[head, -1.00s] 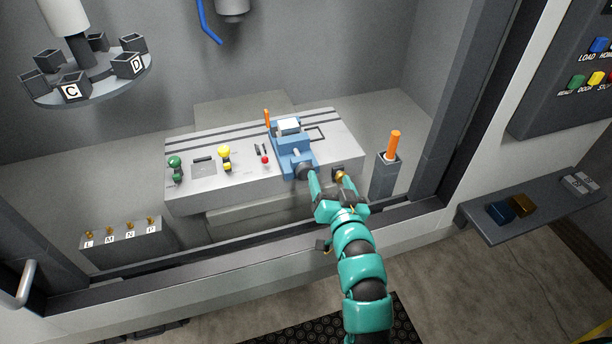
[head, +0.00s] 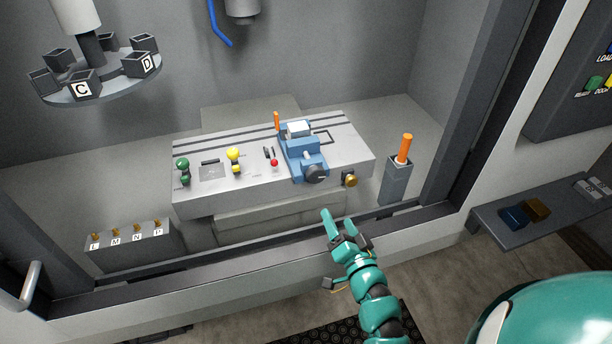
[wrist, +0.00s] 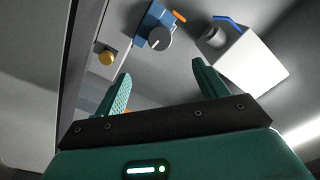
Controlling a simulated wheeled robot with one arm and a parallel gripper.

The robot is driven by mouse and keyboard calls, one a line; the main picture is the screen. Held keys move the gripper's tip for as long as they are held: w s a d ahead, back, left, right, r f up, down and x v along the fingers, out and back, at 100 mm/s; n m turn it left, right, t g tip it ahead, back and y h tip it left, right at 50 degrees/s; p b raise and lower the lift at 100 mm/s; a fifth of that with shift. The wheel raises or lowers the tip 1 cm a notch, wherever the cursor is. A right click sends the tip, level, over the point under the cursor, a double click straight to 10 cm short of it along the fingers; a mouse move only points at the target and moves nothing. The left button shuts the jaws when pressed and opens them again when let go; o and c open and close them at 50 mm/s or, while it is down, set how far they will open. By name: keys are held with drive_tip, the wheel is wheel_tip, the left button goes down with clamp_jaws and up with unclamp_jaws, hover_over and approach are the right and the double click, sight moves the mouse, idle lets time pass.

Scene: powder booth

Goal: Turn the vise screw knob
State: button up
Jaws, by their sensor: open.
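The blue vise (head: 302,153) sits on the grey machine table, with a white block (head: 298,129) at its jaws. Its dark round screw knob (head: 316,174) faces me at the table's front edge. In the wrist view the knob (wrist: 159,37) shows a pale line on its face, ahead of and between my fingers. My gripper (head: 337,221) is open and empty, in front of and below the knob, clear of it. The two green fingers also show in the wrist view (wrist: 160,82).
A brass knob (head: 350,180) sits on the table's front face, right of the vise knob. An orange-handled tool (head: 403,150) stands in a grey holder (head: 396,182) at right. Green (head: 183,168), yellow (head: 234,158) and red (head: 274,163) controls lie left of the vise. The booth sill (head: 250,262) runs below.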

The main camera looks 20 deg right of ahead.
sight(318, 178)
drive_tip(key=w+p, duration=0.2)
drive_tip(key=w, duration=0.3)
drive_tip(key=w+p, duration=0.2)
drive_tip(key=w, duration=0.3)
drive_tip(key=w+p, duration=0.2)
drive_tip(key=w, duration=0.3)
drive_tip(key=shift+a+r, duration=0.15)
drive_tip(key=shift+a, duration=0.15)
drive_tip(key=shift+w+p, duration=0.35)
drive_tip(key=shift+w, duration=0.75)
drive_tip(key=c, duration=1)
drive_tip(key=shift+f+n+b, duration=0.25)
drive_tip(key=shift+n+b, duration=0.05)
drive_tip(key=shift+b, duration=0.15)
